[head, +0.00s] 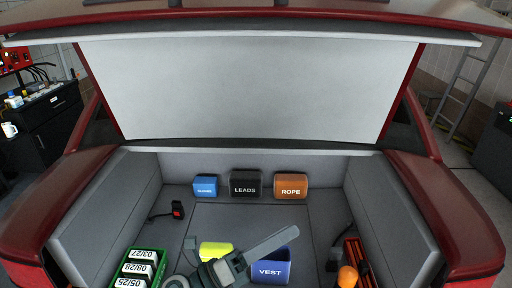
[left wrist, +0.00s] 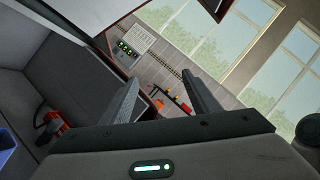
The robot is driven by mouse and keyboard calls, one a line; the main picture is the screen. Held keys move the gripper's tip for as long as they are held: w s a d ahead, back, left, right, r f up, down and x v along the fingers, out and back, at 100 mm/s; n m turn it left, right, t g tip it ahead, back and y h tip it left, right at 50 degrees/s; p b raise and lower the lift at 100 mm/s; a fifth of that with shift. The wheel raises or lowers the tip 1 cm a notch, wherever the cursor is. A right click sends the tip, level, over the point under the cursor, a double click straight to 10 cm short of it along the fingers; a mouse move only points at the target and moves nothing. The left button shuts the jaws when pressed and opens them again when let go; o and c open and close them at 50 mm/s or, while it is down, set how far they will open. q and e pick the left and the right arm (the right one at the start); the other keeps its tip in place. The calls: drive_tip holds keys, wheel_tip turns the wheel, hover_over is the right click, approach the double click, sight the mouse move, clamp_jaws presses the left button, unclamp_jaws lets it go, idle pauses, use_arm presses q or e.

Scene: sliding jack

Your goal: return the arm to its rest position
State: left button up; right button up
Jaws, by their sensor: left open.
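My left gripper (head: 284,237) is in the lower middle of the head view, above the floor of an open car boot, pointing up and right. In the left wrist view its two fingers (left wrist: 165,90) stand apart with nothing held between them. In the head view it passes in front of a yellow item (head: 215,250) and partly covers a blue bin marked VEST (head: 271,272). My right gripper is not in view.
A blue box (head: 205,186), a black LEADS box (head: 245,190) and an orange ROPE box (head: 291,187) stand at the back. A green crate (head: 157,256) with dated items is at left. An orange-topped item (head: 347,277) is at right.

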use_arm(q)
drive_tip(key=w+a+f+n+t+y, duration=0.1)
drive_tip(key=w+a+n+t+y, duration=0.1)
drive_tip(key=a+n+t+y, duration=0.65)
drive_tip(key=w+a+f+n+t+y, duration=0.1)
drive_tip(key=w+a+n+t+y, duration=0.4)
drive_tip(key=n, duration=0.7)
drive_tip(key=s+a+f+n+g+y, duration=0.35)
drive_tip(key=a+f+n, duration=0.2)
drive_tip(key=f, duration=0.25)
drive_tip(key=s+a+f+n+g+y, duration=0.3)
drive_tip(key=s+a+f+n+g, duration=0.15)
drive_tip(key=a+f, duration=0.25)
drive_tip(key=s+a+f+n+g, duration=0.1)
drive_tip(key=s+f+n+g, duration=0.1)
drive_tip(key=s+f+g, duration=0.45)
drive_tip(key=s+f+n+g, duration=0.1)
drive_tip(key=s+f+n, duration=0.15)
drive_tip(key=s, duration=0.75)
drive_tip(key=s+a+f+n+g, duration=0.1)
drive_tip(key=s+f+n+g, duration=0.15)
drive_tip(key=s+f, duration=0.45)
wheel_tip(320, 180, down, 26)
drive_tip(key=s+g, duration=0.2)
drive_tip(key=s+a+f+m+b, duration=0.1)
drive_tip(key=s+a+f, duration=0.2)
drive_tip(key=s+f, duration=1.5)
drive_tip(key=shift+f+g, duration=0.45)
drive_tip(key=shift+f, duration=0.3)
drive_tip(key=shift+r, duration=0.1)
